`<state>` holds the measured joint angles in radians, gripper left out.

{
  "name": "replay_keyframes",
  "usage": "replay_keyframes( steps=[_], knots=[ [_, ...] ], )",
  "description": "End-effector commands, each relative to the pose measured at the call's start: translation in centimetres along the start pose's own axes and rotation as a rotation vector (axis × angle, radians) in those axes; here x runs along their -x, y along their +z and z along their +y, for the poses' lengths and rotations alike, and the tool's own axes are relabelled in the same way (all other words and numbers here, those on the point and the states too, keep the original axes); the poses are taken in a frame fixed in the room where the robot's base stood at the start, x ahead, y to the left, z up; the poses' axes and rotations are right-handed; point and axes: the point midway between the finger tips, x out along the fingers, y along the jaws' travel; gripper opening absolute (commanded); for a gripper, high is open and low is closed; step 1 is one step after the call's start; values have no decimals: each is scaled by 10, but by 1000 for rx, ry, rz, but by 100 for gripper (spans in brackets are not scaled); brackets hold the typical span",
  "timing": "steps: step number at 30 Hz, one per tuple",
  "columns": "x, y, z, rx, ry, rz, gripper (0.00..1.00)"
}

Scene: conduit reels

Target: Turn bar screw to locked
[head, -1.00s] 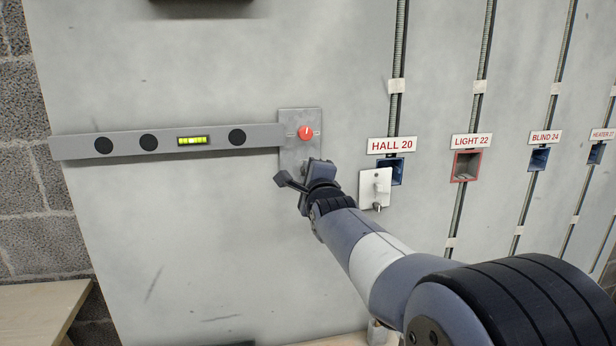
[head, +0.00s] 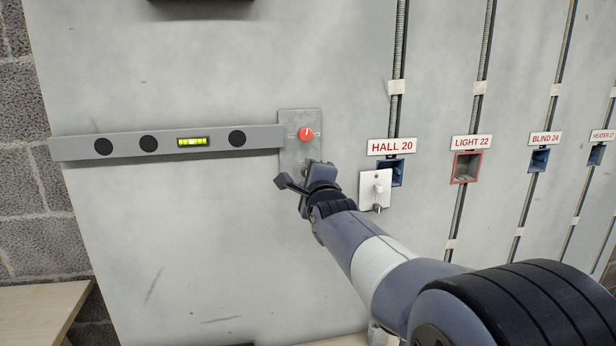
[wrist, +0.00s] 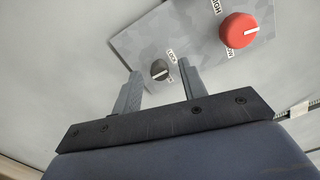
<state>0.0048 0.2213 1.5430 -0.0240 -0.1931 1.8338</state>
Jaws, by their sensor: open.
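The bar screw (wrist: 159,69) is a small dark round head with a pale line across it, on the lower part of a grey plate (head: 288,118). A small label that seems to read LOCK sits beside it in the wrist view. My gripper (wrist: 160,72) is open, with one finger on each side of the screw in that view. I cannot tell whether the fingers touch it. In the head view my gripper (head: 298,177) is in front of the plate's lower end and hides the screw. A red knob (head: 306,134) with a white pointer sits higher on the plate, also in the wrist view (wrist: 240,30).
A grey level bar (head: 215,139) with a lit yellow-green vial runs left from the plate. Right of my gripper are a white switch plate (head: 366,190) and the HALL 20 socket (head: 397,172). The wall below the bar is clear.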

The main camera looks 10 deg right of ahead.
Motion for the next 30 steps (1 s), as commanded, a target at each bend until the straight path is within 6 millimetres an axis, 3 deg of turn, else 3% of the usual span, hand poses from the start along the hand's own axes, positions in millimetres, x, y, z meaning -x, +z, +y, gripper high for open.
replay_keyframes(
  steps=[18,30],
  knots=[
    [92,0,0,0,-1,0,40],
    [103,0,0,0,0,0,40]
  ],
)
